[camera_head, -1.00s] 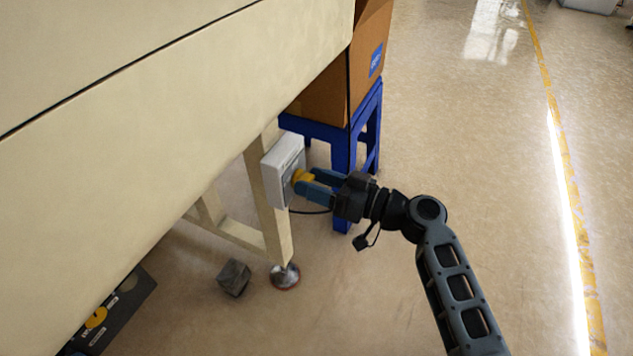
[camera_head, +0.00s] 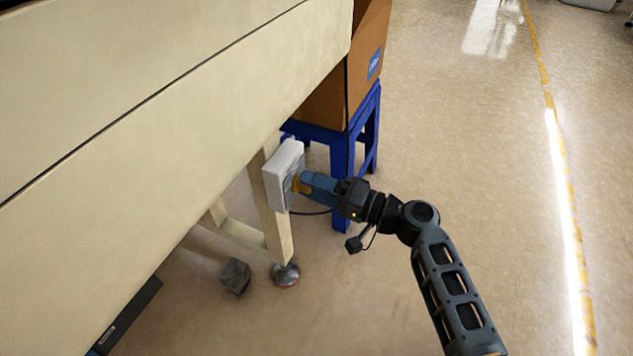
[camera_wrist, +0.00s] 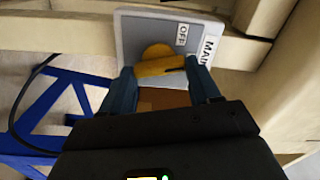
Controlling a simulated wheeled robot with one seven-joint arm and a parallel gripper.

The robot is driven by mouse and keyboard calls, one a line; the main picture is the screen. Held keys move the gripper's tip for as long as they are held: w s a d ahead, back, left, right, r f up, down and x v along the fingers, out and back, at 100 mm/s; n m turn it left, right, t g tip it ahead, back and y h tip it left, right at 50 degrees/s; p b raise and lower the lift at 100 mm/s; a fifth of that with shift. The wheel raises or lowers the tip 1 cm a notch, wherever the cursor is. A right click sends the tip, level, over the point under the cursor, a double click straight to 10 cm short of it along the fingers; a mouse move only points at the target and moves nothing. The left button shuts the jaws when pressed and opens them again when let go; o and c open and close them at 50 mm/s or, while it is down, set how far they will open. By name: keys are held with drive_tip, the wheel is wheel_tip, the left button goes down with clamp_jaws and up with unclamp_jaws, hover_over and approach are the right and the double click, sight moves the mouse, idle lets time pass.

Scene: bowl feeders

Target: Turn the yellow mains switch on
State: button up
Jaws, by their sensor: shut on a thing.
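The yellow mains switch (camera_head: 302,185) is a rotary knob on the front of a pale grey switch box (camera_head: 277,178), which is fixed to a cream machine leg. In the wrist view the yellow knob (camera_wrist: 158,62) has a raised bar with a dark mark toward its right end. An "OFF" label (camera_wrist: 182,35) and part of a "MAIN" label show beside it on the box (camera_wrist: 140,28). My gripper (camera_head: 304,184) is shut on the knob, with one blue finger on each side of the bar. The nearer finger partly hides the knob in the head view.
The cream machine body (camera_head: 150,130) overhangs at left. A blue stand (camera_head: 342,160) with a cardboard box (camera_head: 335,90) is close behind my gripper. A black cable hangs below the switch box. Open floor (camera_head: 480,180) lies to the right.

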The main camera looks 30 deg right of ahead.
drive_tip(key=shift+m+p, duration=0.7)
drive_tip(key=shift+m, duration=0.9)
drive_tip(key=shift+f, duration=0.1)
drive_tip(key=o, duration=1.1)
drive_tip(key=shift+c, duration=0.2)
drive_tip(key=p+v, duration=0.1)
drive_tip(key=v, duration=0.6)
drive_tip(key=shift+s+d, duration=0.25)
drive_tip(key=shift+s, duration=0.05)
